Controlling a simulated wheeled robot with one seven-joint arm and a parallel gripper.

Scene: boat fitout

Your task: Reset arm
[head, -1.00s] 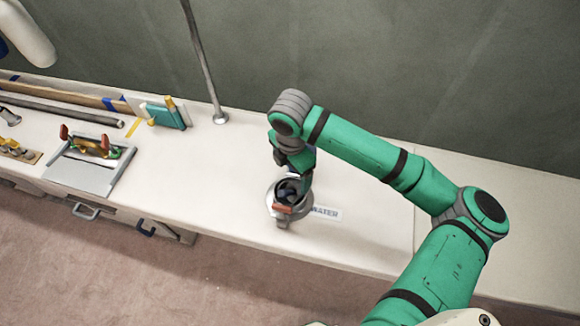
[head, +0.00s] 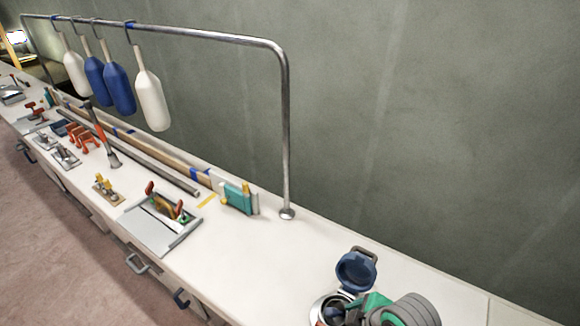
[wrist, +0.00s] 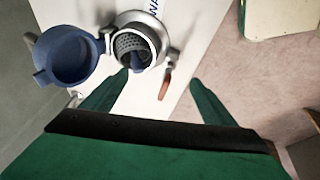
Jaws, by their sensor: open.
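My gripper (wrist: 160,77) is open in the wrist view, its two green fingers spread apart with nothing held between them. Ahead of it is a round metal strainer housing (wrist: 152,24) with a perforated basket inside and something dark blue in the basket. Its blue lid (wrist: 70,55) is swung open to the left. A red-orange lever handle (wrist: 165,86) sticks out beside the housing. In the head view the upright blue lid (head: 356,271) shows at the bottom right, and my green and grey wrist covers much of the housing. The fingers are hard to make out there.
The white bench (head: 290,262) is clear left of the housing. A metal rail (head: 286,130) with hanging blue and white fenders (head: 118,85) rises behind it. A grey tray (head: 160,230) with a red-handled tool, a teal block (head: 238,197) and several tools lie further left.

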